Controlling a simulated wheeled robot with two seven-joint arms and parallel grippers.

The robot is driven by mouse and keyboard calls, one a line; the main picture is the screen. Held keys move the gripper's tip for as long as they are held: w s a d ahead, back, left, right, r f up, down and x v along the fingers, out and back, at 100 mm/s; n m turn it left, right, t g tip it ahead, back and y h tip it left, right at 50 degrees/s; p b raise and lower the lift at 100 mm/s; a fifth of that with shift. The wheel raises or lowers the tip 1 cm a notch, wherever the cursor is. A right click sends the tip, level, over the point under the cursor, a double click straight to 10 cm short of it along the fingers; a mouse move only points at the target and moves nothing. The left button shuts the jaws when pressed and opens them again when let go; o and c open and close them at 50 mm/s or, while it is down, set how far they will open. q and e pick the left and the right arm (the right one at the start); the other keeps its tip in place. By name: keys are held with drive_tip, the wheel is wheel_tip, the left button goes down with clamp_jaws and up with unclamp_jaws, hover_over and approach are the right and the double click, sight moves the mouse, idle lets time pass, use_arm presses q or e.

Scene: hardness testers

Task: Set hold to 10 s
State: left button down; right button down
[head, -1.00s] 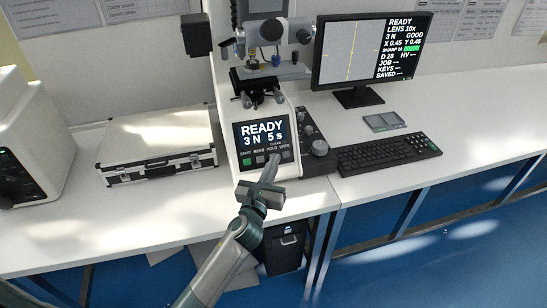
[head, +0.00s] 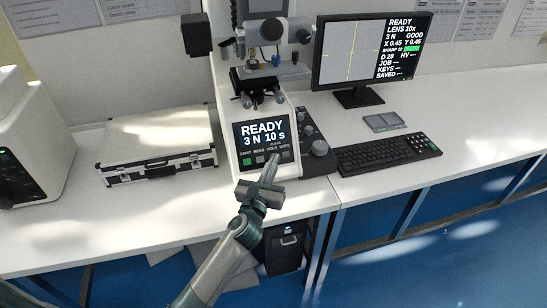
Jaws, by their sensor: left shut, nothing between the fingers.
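The hardness tester (head: 256,110) stands on the white bench. Its small panel screen (head: 262,134) reads READY, 3 N, 10 s. Below the screen is a row of buttons, with a green START button (head: 247,162) at the left and labels READ, HOLD and WIPE to its right. My left gripper (head: 272,161) is shut and empty. Its fingertips are at the button row, over or close to the HOLD button, which they partly hide. I cannot tell whether they touch it. My right gripper is not in view.
A monitor (head: 333,52) shows READY, LENS 10x and 3 N. A keyboard (head: 388,153) and a knob panel (head: 318,148) lie right of the tester. A silver case (head: 160,150) lies to the left. The bench's front edge runs under my arm.

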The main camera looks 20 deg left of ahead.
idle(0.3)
use_arm(q)
drive_tip(key=shift+s+d+r+p, duration=0.35)
drive_tip(key=shift+s+p, duration=0.15)
drive_tip(key=shift+s, duration=0.05)
idle(0.3)
drive_tip(key=s+d+r+p, duration=0.2)
drive_tip(key=s+p, duration=0.1)
drive_tip(key=shift+s+d+r, duration=0.2)
drive_tip(key=shift+s+r, duration=0.05)
drive_tip(key=shift+r, duration=0.05)
idle(0.3)
idle(0.5)
